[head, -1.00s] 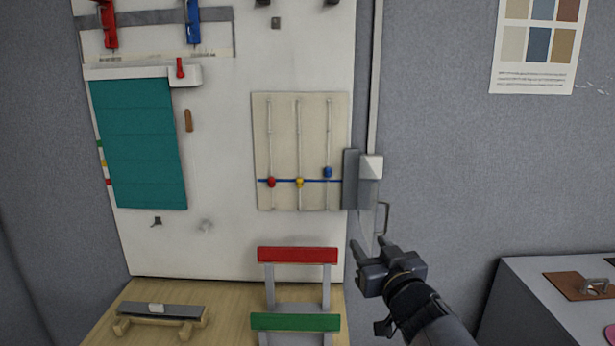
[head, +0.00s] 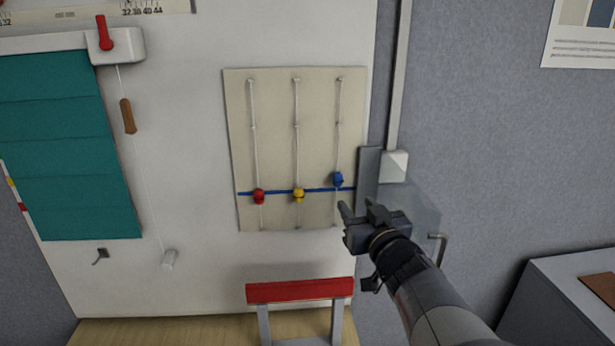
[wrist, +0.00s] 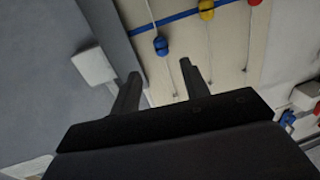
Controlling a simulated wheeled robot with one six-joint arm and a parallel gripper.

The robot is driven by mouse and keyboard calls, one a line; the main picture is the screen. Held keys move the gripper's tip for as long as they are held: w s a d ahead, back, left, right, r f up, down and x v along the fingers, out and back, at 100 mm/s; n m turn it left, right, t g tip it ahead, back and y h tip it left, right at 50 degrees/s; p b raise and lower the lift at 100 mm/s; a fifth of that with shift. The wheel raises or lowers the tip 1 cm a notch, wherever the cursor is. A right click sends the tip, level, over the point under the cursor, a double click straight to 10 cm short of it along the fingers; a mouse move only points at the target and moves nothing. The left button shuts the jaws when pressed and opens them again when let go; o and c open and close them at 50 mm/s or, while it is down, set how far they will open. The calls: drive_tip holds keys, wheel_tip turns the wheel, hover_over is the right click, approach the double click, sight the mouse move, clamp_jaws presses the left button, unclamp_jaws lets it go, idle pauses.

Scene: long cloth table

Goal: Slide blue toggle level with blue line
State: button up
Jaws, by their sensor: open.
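The blue toggle (head: 338,180) sits on the right cord of a beige panel (head: 270,110). In the head view it is slightly above the horizontal blue line (head: 318,190). The red toggle (head: 259,196) and yellow toggle (head: 298,194) sit on the other cords, at the line. My gripper (head: 359,207) is open and empty, below and right of the blue toggle. In the wrist view the blue toggle (wrist: 161,46) shows beyond and between the open fingertips (wrist: 160,82), apart from them, with the blue line (wrist: 180,17) close by.
A grey strip (head: 368,170) and a white box (head: 394,166) stand just right of the panel. A red-topped stand (head: 300,291) is below it. A teal blind (head: 65,150) and a hanging brown handle (head: 128,116) are at left.

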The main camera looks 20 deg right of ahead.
sight(340, 183)
drive_tip(key=w, duration=0.5)
drive_tip(key=w+p, duration=0.1)
drive_tip(key=w, duration=0.4)
drive_tip(key=shift+d, duration=0.2)
drive_tip(key=shift+s, duration=0.1)
drive_tip(key=shift+c, duration=0.4)
clamp_jaws()
